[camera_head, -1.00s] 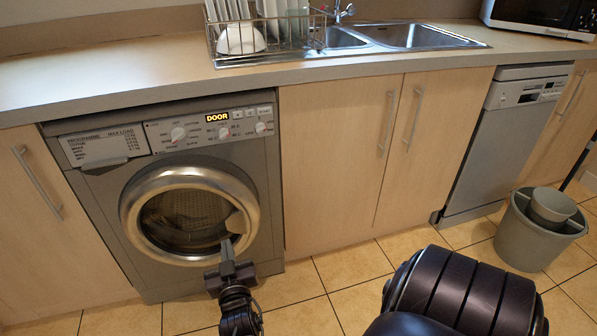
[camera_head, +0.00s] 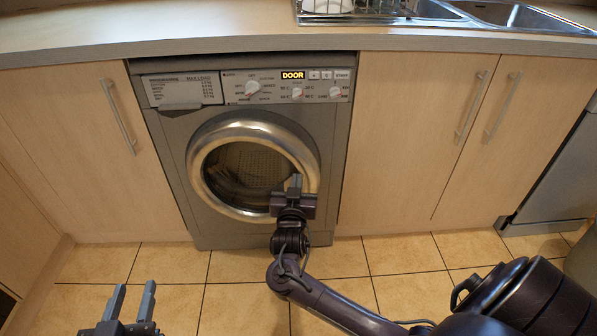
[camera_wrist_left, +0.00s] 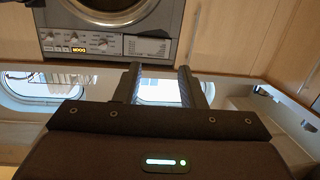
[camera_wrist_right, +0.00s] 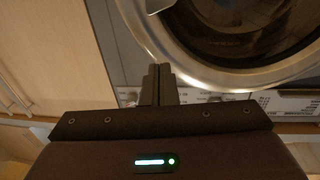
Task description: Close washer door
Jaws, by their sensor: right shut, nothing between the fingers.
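The grey washer (camera_head: 165,135) stands under the counter, its panel display (camera_head: 293,75) lit with the word DOOR. Its round door (camera_head: 205,185) has a shiny metal ring and dark glass. The door sits against or very close to the washer front; I cannot tell if it is latched. My right gripper (camera_head: 296,182) is shut and empty, in front of the door's lower right part; contact is unclear. In the right wrist view its fingers (camera_wrist_right: 160,72) are together beside the door ring (camera_wrist_right: 165,50). My left gripper (camera_head: 132,298) is open and empty, low at the left, away from the washer.
Wooden cupboards (camera_head: 70,150) flank the washer on both sides, with bar handles (camera_head: 118,115) that stick out. The counter (camera_head: 200,30) runs above, with a sink and dish rack at the right. The tiled floor (camera_head: 235,300) between my grippers is clear.

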